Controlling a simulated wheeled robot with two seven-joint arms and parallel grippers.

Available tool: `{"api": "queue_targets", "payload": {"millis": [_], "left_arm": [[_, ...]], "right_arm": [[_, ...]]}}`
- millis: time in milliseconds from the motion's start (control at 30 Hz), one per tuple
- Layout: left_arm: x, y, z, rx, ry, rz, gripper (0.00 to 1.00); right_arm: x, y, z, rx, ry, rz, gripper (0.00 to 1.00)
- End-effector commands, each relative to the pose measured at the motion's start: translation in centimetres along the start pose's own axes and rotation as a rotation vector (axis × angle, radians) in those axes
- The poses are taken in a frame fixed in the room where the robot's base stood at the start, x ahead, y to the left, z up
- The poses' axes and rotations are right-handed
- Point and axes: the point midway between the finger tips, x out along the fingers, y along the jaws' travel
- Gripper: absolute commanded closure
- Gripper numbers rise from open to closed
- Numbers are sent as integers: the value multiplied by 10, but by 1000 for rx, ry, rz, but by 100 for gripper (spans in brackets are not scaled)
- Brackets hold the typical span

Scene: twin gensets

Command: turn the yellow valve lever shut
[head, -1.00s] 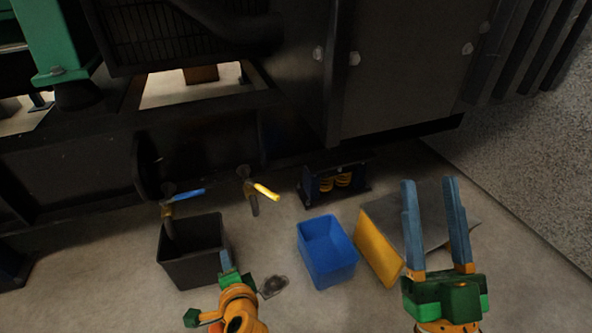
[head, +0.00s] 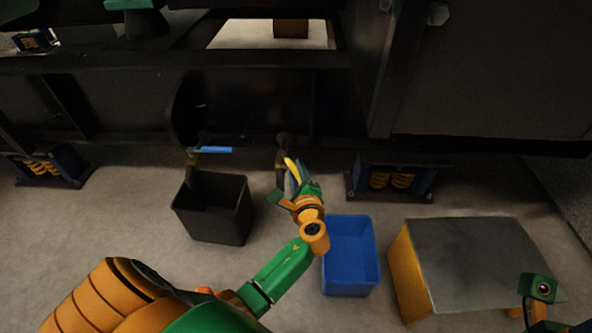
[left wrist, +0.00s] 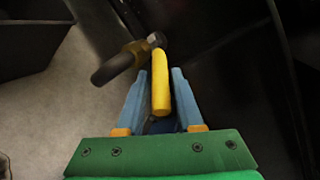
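The yellow valve lever (head: 291,170) is on a brass-coloured valve at the lower side of the dark genset frame, partly hidden by my left gripper. My left gripper (head: 294,177) is at the lever. In the left wrist view the lever (left wrist: 161,85) lies between the two blue fingers of my left gripper (left wrist: 160,80). The fingers are apart, with a visible gap on the lever's left side; the right finger is very close to it. Of my right arm, only a green and orange wrist part shows at the lower right of the head view; its fingers cannot be made out.
A second valve with a blue lever (head: 213,150) is to the left, above a black bin (head: 240,212). A blue bin (head: 350,262) stands right of my left gripper. A grey-topped yellow box (head: 470,262) is further right. Spring mounts (head: 392,181) sit under the frame.

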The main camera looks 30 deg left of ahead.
Motion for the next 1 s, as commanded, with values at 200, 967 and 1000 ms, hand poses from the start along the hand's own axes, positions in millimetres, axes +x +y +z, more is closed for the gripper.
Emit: {"api": "queue_targets", "payload": {"millis": [200, 967, 1000], "left_arm": [[28, 2, -1, -1, 0, 0, 64], [33, 0, 0, -1, 1, 1, 100], [33, 0, 0, -1, 1, 1, 100]], "right_arm": [[-3, -1, -4, 0, 56, -9, 50], [-1, -1, -4, 0, 66, -11, 50], [-1, -1, -4, 0, 66, -11, 50]]}}
